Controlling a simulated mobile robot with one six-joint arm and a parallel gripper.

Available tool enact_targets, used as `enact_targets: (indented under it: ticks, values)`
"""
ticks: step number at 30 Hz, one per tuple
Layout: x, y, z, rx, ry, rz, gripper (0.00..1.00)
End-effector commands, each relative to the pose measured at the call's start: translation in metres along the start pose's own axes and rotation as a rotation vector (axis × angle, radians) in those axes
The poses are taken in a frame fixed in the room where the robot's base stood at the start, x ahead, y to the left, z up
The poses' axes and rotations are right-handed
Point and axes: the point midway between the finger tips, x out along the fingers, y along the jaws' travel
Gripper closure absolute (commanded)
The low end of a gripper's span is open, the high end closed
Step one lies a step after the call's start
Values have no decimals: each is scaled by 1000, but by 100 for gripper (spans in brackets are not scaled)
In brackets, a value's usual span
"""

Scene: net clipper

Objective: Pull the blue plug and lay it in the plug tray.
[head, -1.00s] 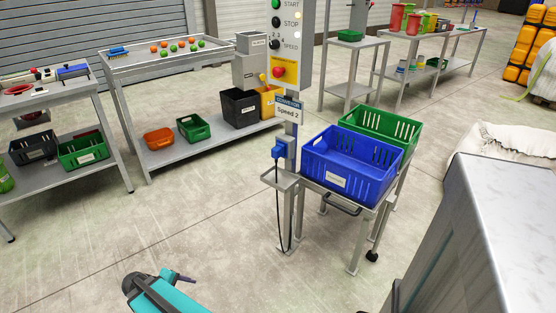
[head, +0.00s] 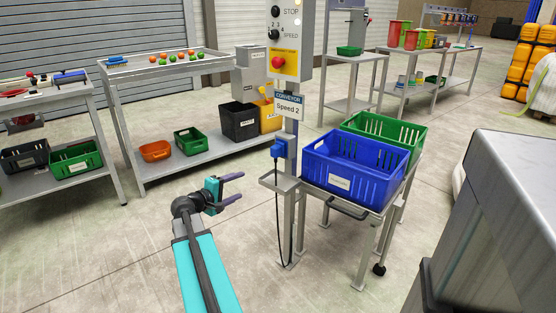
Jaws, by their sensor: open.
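The blue plug (head: 279,149) sits on the front of the control post, in a blue socket below the "Speed 2" sign. A dark cable hangs from it towards the floor. A small grey tray (head: 279,182), which may be the plug tray, is fixed just below the plug. My gripper (head: 236,187) is open and empty, left of the plug and apart from it, with its fingers pointing right.
A blue crate (head: 339,181) and a green crate (head: 414,134) stand on a cart right of the post. The control box (head: 284,62) is above the plug. A shelved table (head: 140,72) stands behind at left.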

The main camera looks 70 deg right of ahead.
Motion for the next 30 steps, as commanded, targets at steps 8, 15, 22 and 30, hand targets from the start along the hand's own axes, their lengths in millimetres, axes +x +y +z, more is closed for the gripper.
enact_targets:
  ticks: [8,15,22,30]
  values:
    - [48,82,40,-1,-66,196,38]
    - [56,109,52,-9,-85,250,38]
    - [56,109,52,-9,-84,250,38]
    - [60,110,52,-9,-84,249,38]
